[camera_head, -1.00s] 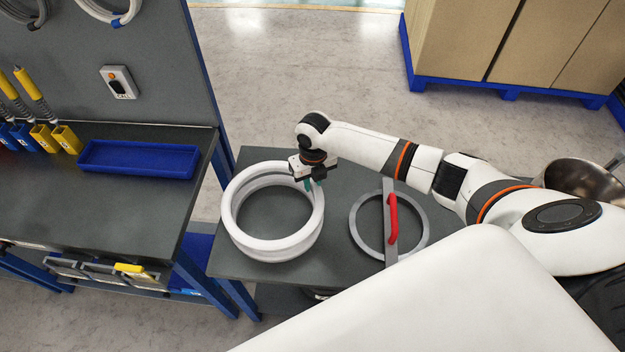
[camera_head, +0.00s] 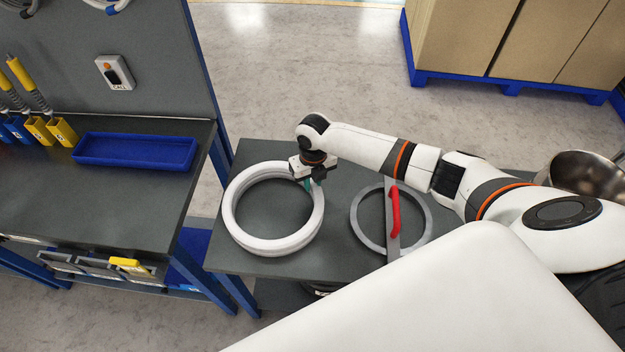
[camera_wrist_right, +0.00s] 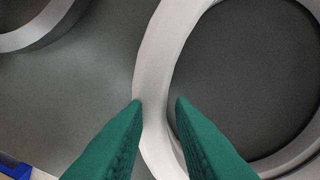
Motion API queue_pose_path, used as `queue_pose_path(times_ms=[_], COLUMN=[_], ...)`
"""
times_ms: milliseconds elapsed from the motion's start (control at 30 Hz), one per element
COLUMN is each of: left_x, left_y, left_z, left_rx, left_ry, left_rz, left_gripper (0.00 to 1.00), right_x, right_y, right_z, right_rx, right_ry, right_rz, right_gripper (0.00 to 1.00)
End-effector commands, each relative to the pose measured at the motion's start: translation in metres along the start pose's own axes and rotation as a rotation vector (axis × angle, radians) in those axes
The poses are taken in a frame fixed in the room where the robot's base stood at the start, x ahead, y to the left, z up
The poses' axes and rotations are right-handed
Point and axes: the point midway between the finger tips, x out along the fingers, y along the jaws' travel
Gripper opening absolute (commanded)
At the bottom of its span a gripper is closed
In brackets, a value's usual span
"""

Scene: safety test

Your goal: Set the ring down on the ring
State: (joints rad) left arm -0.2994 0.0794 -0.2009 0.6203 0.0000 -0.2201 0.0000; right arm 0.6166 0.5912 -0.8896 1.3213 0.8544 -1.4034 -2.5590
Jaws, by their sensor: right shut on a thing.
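Two white rings lie one above the other at the left of the dark table (camera_head: 335,262). My right gripper (camera_head: 309,184) is shut on the upper white ring (camera_head: 229,208) at its far right rim. The lower white ring (camera_head: 268,252) shows as a thin band below it and is mostly hidden. The rings look nearly aligned; I cannot tell whether they touch. In the right wrist view the green fingers (camera_wrist_right: 159,101) straddle the white rim (camera_wrist_right: 150,65). My left gripper is not in view.
A grey ring (camera_head: 357,228) with a crossbar and red handle (camera_head: 395,212) lies right of the white rings. A metal bowl (camera_head: 575,170) is at the far right. A workbench with a blue tray (camera_head: 135,150) stands close on the left.

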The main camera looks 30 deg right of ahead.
Motion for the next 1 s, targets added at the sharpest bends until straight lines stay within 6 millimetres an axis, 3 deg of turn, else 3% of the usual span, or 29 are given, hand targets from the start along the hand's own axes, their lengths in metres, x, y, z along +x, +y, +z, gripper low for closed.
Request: queue_pose_path(times_ms=[267,300,433,767,1000], left_x=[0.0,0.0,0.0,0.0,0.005], left_y=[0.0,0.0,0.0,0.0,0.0], left_z=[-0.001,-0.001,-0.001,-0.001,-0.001], left_rx=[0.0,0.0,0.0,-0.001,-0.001], left_ry=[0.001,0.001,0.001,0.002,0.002], left_rz=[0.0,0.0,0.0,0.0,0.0], left_gripper=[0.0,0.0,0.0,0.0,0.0], right_x=[-0.001,-0.001,-0.001,-0.002,-0.037], right_y=[-0.001,-0.001,0.0,0.0,0.001], right_z=[-0.001,-0.001,-0.001,0.0,-0.001], right_rx=[0.0,0.0,0.0,0.0,-0.002], right_ry=[0.002,0.002,0.001,0.0,0.004], right_rz=[-0.002,-0.002,-0.001,0.001,0.0], right_gripper=[0.0,0.25,0.46,0.47,0.47])
